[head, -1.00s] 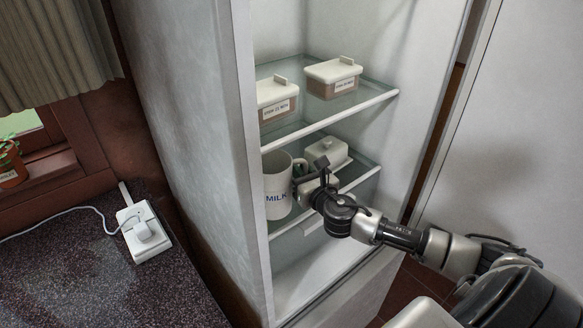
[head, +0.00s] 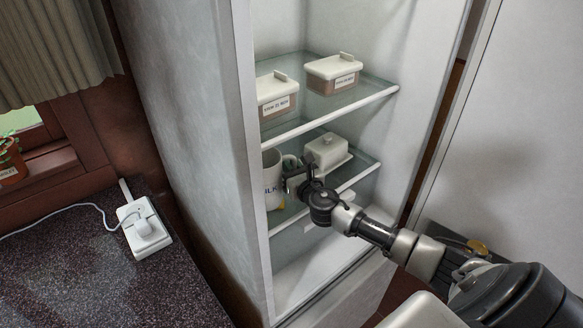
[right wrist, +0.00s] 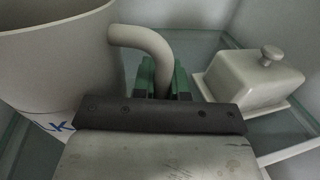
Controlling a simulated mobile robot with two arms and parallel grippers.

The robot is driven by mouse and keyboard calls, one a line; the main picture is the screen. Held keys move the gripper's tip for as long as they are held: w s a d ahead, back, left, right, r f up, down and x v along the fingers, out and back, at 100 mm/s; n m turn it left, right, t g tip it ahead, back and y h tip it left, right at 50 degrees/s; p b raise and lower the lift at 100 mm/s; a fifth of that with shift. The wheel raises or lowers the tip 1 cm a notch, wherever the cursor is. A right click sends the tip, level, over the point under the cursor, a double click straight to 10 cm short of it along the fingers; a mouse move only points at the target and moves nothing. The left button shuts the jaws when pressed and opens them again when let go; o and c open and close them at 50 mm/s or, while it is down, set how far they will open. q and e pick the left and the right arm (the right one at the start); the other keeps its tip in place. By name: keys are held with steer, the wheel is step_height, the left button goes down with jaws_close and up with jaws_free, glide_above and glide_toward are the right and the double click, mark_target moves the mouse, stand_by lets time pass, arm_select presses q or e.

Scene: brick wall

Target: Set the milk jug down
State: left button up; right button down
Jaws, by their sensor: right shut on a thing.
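The milk jug (head: 271,180) is a pale cup-shaped jug with blue lettering, upright inside the open fridge at the lower glass shelf (head: 352,180). The fridge's left wall edge hides part of it. My right gripper (head: 290,168) is at its right side, shut on the handle. In the right wrist view, the jug (right wrist: 55,65) fills the left, and its curved handle runs down between the green finger pads of the gripper (right wrist: 165,78). The jug's base is hidden in the wrist view, and I cannot tell whether it touches the glass. My left gripper is not in view.
A white lidded butter dish (head: 326,150) stands right of the jug; it also shows in the right wrist view (right wrist: 248,80). Two labelled containers (head: 277,95) (head: 333,76) stand on the shelf above. A dark counter (head: 80,255) with a white socket block (head: 145,230) lies left of the fridge.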

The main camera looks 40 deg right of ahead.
steer(key=c, duration=1.2)
jaws_free()
steer(key=shift+f, duration=0.1)
steer(key=shift+o, duration=0.2)
steer(key=shift+s, duration=0.15)
steer(key=s+a+b, duration=0.1)
steer(key=s, duration=1)
steer(key=shift+s+a+r, duration=0.2)
steer(key=shift+s+a, duration=0.05)
steer(key=shift+s, duration=0.1)
